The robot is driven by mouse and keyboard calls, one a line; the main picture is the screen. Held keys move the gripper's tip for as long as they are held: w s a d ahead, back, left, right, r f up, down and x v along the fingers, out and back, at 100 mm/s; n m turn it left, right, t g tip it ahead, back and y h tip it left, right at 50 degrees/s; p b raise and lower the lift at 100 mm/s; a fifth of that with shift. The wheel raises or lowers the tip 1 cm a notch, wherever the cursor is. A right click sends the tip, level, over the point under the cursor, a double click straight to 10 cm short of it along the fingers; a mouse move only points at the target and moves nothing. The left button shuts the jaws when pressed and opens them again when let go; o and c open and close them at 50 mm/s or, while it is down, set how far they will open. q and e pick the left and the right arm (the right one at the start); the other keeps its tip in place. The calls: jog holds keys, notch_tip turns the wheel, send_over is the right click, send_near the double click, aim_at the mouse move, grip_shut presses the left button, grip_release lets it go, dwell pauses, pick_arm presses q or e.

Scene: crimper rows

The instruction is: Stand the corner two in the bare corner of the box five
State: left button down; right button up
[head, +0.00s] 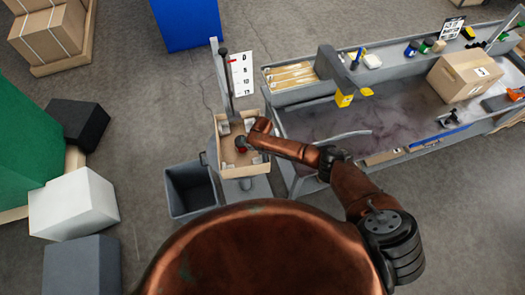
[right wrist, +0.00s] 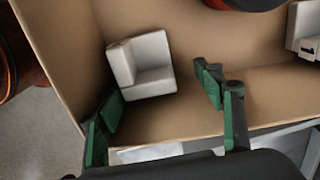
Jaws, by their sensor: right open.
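An open cardboard box (head: 219,160) stands on a grey stand at the centre of the head view; its floor and walls also fill the right wrist view (right wrist: 212,38). No number on it is readable. In the right wrist view a pale L-shaped corner piece (right wrist: 150,78) rests in the box near the left wall. My right gripper (right wrist: 160,95) is open inside the box, its green-padded fingers either side of the piece's near end, apparently not touching it. Another pale corner piece with a small label (right wrist: 305,32) shows at the right edge. My left gripper is not in view.
A post and a number chart (head: 242,74) stand behind the box. A grey bin (head: 190,190) stands at its left. A grey workbench (head: 300,122) lies close on the right, carrying a closed carton (head: 462,75) and small items.

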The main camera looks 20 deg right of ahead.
notch_tip(320, 180, up, 11)
dwell(0.3)
jog(key=shift+f, duration=0.15)
dwell(0.3)
